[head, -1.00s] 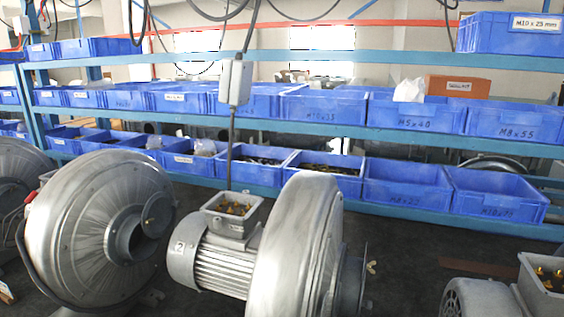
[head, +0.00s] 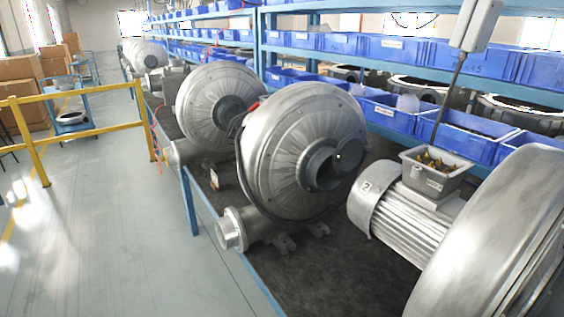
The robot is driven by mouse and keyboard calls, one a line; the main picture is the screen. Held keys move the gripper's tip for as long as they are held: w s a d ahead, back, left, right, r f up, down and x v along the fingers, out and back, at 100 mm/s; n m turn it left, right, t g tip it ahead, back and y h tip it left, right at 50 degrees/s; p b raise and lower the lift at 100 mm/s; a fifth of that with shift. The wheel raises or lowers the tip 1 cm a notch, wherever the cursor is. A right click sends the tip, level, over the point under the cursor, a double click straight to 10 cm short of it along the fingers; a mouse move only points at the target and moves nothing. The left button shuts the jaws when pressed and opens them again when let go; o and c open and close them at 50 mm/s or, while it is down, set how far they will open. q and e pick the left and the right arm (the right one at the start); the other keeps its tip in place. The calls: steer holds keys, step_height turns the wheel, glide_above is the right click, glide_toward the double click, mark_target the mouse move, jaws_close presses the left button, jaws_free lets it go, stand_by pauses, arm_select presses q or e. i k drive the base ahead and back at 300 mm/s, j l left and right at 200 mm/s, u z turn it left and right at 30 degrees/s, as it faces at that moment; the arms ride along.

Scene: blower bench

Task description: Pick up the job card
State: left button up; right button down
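I cannot clearly make out the job card. Neither of my grippers is in view.
Silver blowers stand along the bench: a near one (head: 308,150), one behind it (head: 215,108), and a motor marked 2 (head: 420,212) at right. Blue bins (head: 465,132) fill the shelves behind. A yellow rail (head: 85,133) stands at left. The grey floor (head: 130,235) beside the bench is clear.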

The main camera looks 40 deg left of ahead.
mark_target(214, 184)
steer(key=u, duration=1.75)
steer(key=i+j+z, duration=0.15)
steer(key=z, duration=0.25)
steer(key=i+j+z, duration=0.15)
steer(key=z, duration=0.25)
steer(key=i+j+z, duration=0.1)
steer(key=j+z, duration=0.15)
steer(key=z, duration=0.15)
